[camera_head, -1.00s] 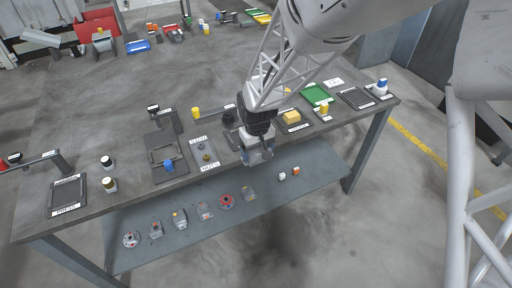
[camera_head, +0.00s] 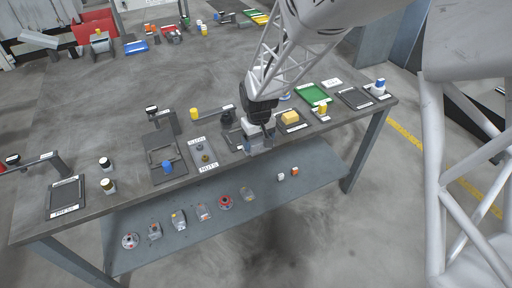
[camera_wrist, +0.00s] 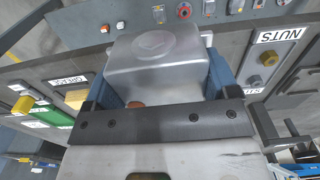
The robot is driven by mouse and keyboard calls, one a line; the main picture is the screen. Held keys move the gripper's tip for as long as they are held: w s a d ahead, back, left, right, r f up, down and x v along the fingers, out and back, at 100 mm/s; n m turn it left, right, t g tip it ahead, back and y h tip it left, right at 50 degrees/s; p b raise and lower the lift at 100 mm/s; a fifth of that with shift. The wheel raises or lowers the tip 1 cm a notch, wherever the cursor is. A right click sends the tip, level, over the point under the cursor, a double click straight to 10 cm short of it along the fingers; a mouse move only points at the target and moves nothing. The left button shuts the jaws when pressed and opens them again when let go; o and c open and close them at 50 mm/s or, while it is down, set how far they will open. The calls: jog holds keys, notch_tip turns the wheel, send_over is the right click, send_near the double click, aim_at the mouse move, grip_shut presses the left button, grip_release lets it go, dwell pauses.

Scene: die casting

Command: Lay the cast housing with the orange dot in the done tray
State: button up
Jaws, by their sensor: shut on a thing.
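My gripper (camera_head: 258,143) is shut on a grey cast housing (camera_head: 253,151) at the front edge of the bench. In the wrist view the housing (camera_wrist: 155,65) is a smooth, box-like casting between the blue fingers of my gripper (camera_wrist: 165,90). A small orange spot (camera_wrist: 136,104) shows at its lower left, partly hidden by the gripper body.
Several castings lie on the lower shelf (camera_head: 275,218). A blue-and-white bottle (camera_head: 380,86) stands far right.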

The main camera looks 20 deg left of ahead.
jog(key=w+r, duration=0.1)
jog(key=w, duration=1.2)
jog(key=r, duration=0.2)
send_over(313, 95)
jog(key=shift+s+d+f, duration=0.1)
jog(key=shift+f, duration=0.15)
jog(key=shift+f, duration=0.15)
jog(key=shift+f, duration=3)
jog(key=shift+f, duration=0.85)
jog(key=o, duration=1.1)
jog(key=shift+r, duration=0.1)
